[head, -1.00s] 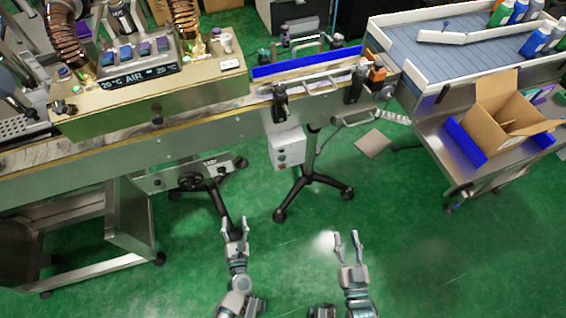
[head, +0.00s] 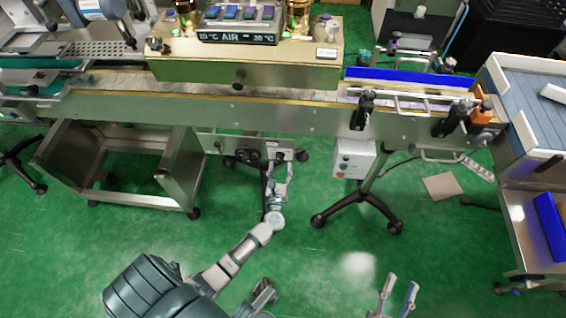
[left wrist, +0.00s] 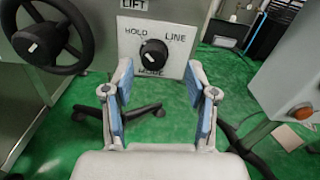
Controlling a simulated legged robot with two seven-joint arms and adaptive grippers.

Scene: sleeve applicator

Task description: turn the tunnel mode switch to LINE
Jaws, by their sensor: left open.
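The tunnel mode switch is a round black knob (left wrist: 153,54) on a pale plate, with HOLD printed at its upper left and LINE at its upper right. A word below it is partly hidden by the knob. A small pale mark shows near the knob's upper left edge, too small to read surely. My left gripper (left wrist: 158,75) is open, its blue-padded fingers either side of the knob in the picture, apparently short of it. In the head view, my left gripper (head: 279,176) is just below the steel control panel (head: 226,146). My right gripper (head: 400,283) is open and empty over the floor.
A black handwheel (left wrist: 48,37) is left of the switch, and a LIFT label (left wrist: 135,4) is above it. A grey box with buttons (head: 354,159) hangs to the right on a stand with black feet (head: 357,208).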

